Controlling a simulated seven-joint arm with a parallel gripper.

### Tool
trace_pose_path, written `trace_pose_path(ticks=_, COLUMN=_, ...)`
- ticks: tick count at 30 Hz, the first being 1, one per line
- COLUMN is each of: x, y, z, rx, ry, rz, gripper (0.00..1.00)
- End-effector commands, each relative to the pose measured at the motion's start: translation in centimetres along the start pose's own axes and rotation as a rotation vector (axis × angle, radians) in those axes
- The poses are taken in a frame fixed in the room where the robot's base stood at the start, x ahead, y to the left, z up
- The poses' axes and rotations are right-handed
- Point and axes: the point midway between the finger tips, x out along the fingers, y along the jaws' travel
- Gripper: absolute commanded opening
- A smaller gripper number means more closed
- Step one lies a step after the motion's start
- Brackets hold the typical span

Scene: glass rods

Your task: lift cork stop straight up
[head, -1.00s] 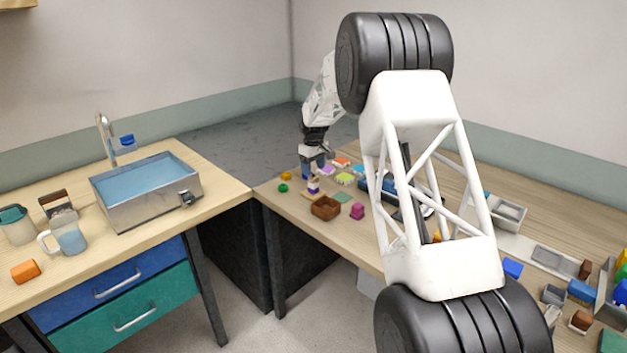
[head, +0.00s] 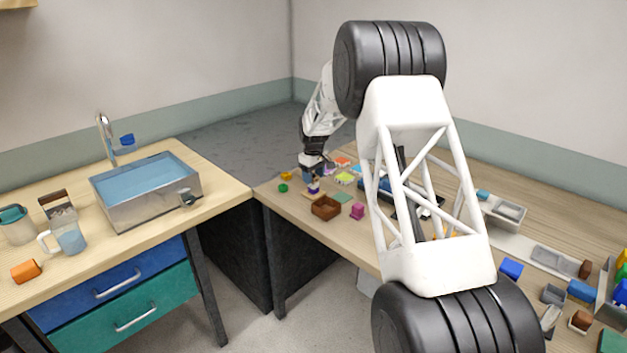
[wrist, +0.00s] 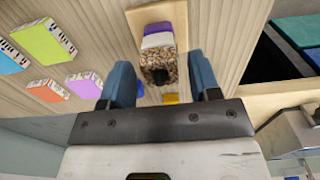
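The cork stop (wrist: 158,68) is a speckled brown block with a dark spot on its near end. In the wrist view it lies between the two blue fingers of my gripper (wrist: 163,78), with a narrow gap on each side. My gripper is open. White and purple pieces (wrist: 157,35) adjoin the cork stop on a pale wooden board (wrist: 170,10). In the head view my gripper (head: 312,174) is low over the far-left part of the table, above the purple and white pieces (head: 313,187). The cork stop cannot be made out there.
A brown open box (head: 326,208) and a magenta piece (head: 357,211) stand near the table's front edge. Coloured boxes, including a green one (wrist: 43,42), lie left of my gripper in the wrist view. A yellow piece (wrist: 171,98) is close to the fingers.

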Motion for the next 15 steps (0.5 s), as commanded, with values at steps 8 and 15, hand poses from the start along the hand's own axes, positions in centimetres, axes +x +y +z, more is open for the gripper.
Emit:
trace_pose_path(ticks=8, x=0.0, y=0.0, z=0.0, rx=0.0, ry=0.0, rz=0.0, gripper=0.14)
trace_pose_path(ticks=15, x=-0.03, y=0.0, z=-0.01, rx=0.0, ry=0.0, rz=0.0, gripper=0.13)
